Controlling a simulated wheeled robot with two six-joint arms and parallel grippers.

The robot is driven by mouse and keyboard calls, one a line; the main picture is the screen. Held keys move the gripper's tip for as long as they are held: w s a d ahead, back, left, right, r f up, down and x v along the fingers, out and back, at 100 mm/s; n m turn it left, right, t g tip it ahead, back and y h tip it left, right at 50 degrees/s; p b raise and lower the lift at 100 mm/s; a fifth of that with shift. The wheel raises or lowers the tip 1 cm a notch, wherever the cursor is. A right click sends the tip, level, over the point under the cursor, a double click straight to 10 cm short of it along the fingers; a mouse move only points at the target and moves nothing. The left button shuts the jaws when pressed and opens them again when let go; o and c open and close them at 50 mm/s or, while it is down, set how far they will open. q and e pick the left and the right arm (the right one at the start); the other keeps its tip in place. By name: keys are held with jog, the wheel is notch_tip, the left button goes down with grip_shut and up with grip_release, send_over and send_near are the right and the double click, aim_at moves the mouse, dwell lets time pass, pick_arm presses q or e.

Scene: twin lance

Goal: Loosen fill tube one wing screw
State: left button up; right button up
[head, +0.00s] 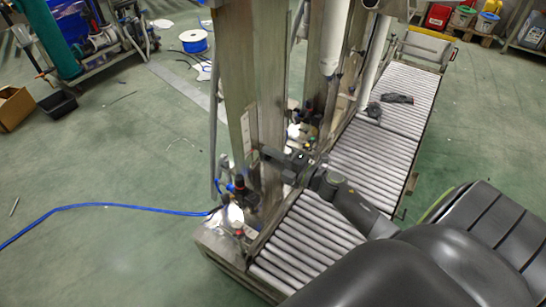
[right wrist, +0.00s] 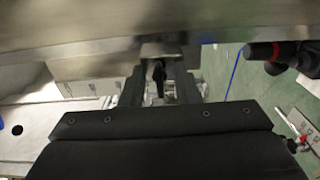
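The wing screw (right wrist: 158,76) is a small black knob with a narrow stem, seen in the right wrist view below a metal beam. My right gripper (right wrist: 159,90) has one finger on each side of it, with gaps showing between knob and fingers. In the head view my right gripper (head: 277,166) reaches in from the right to the steel post (head: 238,90), above the roller conveyor. The screw cannot be made out there. The fill tube belonging to this screw cannot be told for sure. My left gripper is not in view.
The roller conveyor (head: 375,150) runs to the back right, with dark items (head: 397,98) on it. Valves and fittings (head: 238,185) crowd the post's foot. A blue hose (head: 95,205) lies on the green floor. A red-and-black fitting (right wrist: 275,50) is right of the gripper in the wrist view.

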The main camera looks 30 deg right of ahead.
grip_shut()
jog(key=shift+f+n+b, duration=0.15)
jog(key=shift+n+b, duration=0.65)
jog(key=shift+n, duration=0.3)
jog(key=shift+n+b, duration=0.4)
jog(key=shift+n, duration=0.6)
jog(key=shift+r, duration=0.2)
jog(key=shift+f+n, duration=0.1)
jog(key=shift+n, duration=0.3)
jog(key=shift+n+b, duration=0.9)
jog(key=shift+n, duration=1)
